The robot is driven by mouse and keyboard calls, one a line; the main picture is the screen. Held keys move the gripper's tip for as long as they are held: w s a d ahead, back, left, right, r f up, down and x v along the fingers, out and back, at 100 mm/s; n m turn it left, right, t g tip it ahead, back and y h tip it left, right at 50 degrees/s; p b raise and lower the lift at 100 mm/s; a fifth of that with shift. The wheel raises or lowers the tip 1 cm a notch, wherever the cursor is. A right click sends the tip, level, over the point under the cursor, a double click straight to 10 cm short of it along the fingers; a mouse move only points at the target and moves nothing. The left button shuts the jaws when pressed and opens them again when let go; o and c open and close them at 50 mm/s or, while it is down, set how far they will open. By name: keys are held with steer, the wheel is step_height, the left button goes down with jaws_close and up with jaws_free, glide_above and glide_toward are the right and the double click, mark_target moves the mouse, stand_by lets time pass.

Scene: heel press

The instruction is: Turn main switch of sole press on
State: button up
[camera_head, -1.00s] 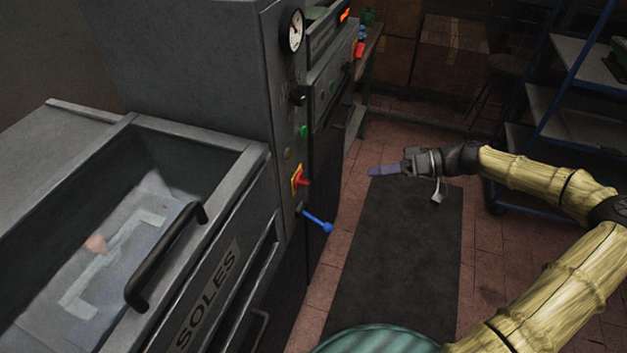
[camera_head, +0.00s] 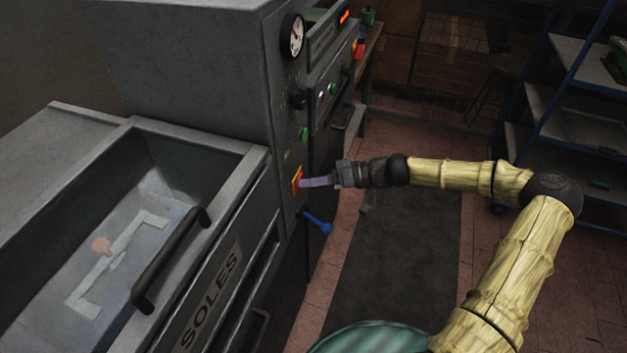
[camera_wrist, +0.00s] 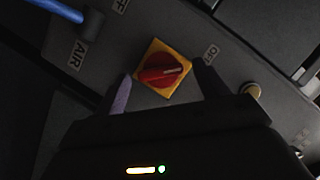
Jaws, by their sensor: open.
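The main switch (camera_wrist: 162,70) is a red rotary knob on a yellow square plate on the grey front panel of the sole press (camera_head: 195,60). It also shows in the head view (camera_head: 297,180), partly covered by my fingertips. My gripper (camera_head: 305,182) is at the switch, its fingers open. In the wrist view my gripper (camera_wrist: 158,85) has one finger on each side of the knob, with gaps visible; I cannot tell whether either touches it. A pale line on the knob points right, roughly toward a label reading OFF (camera_wrist: 212,52).
A blue lever (camera_head: 318,222) sticks out just below the switch, by the AIR label (camera_wrist: 78,53). A green button (camera_head: 304,134) and a gauge (camera_head: 292,36) sit above. A dark mat (camera_head: 395,260) covers clear floor.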

steer(key=shift+a+f, duration=0.1)
steer(key=shift+a, duration=0.2)
steer(key=c, duration=1)
